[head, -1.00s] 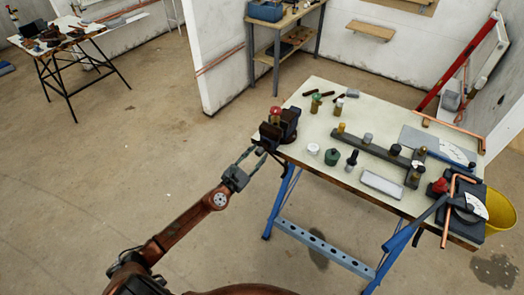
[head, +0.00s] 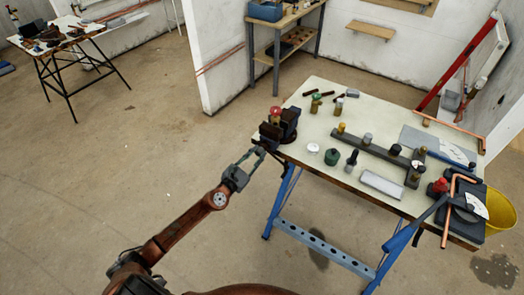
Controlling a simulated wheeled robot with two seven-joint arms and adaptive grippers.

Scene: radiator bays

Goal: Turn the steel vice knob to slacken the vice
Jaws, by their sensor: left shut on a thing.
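The dark vice (head: 284,128) is fixed at the near left corner of the pale workbench (head: 315,100). A red-topped piece (head: 276,112) stands in or just behind its jaws; I cannot tell how tightly it is held. The steel vice knob is at the vice's near left side, small and mostly hidden by my fingertips. My left gripper (head: 258,153) reaches up to it from the lower left and is shut on it. My right gripper is not in view.
A manifold bar with valves (head: 375,152), a green pot (head: 332,157) and a white block (head: 382,184) lie on the bench. A pipe bender (head: 460,205) sits at its right end. The floor left of the bench is clear.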

